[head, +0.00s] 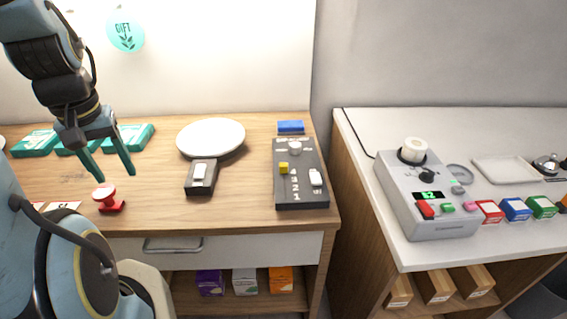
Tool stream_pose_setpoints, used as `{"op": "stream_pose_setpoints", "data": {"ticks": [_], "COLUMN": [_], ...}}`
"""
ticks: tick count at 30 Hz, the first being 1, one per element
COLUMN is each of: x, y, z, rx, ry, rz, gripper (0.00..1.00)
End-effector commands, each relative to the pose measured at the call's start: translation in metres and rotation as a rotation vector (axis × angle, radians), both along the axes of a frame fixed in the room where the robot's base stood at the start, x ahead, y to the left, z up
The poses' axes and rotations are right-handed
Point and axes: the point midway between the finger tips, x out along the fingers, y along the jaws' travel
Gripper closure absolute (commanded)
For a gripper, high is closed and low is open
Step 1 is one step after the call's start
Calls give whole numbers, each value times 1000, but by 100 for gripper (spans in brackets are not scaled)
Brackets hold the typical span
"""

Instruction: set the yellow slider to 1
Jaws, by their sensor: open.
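The yellow slider (283,168) is a small yellow knob on the left side of a dark grey control panel (288,204). The panel lies flat near the right end of the wooden counter. White numerals run down its middle, with 1 lowest, nearest the front edge. The yellow knob sits near the upper end of this scale; the numeral beside it is too small to read. A white slider (316,177) and a pale round knob (295,147) are also on the panel. My gripper (115,178) is open and empty at the left, above the counter, well away from the panel.
A red stamp (107,199) stands below my gripper. Teal boxes (130,137), a round white plate (211,136) and a dark device with a white switch (200,178) are on the wooden counter (240,213). A blue block (291,127) lies behind the panel. A grey machine (430,213) stands right.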

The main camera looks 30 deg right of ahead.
Motion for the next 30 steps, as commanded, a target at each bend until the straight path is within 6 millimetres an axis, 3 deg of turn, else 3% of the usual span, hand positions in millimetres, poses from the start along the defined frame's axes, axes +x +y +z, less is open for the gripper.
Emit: {"op": "stream_pose_setpoints", "data": {"ticks": [2,5,9,15,18,23,30], "x": [8,25,41,21,3,-16,-19], "y": [-15,-54,-146,-276,-320,-354,-357], "z": [-1,-2,-3,-5,-5,-5,-26], "rx": [8,29,70,117,131,141,142], "ry": [5,17,39,64,70,75,81], "rz": [-91,-324,-813,-1465,-1689,-1875,-1900], "gripper": [48,48,48,48,48,48,48]}}
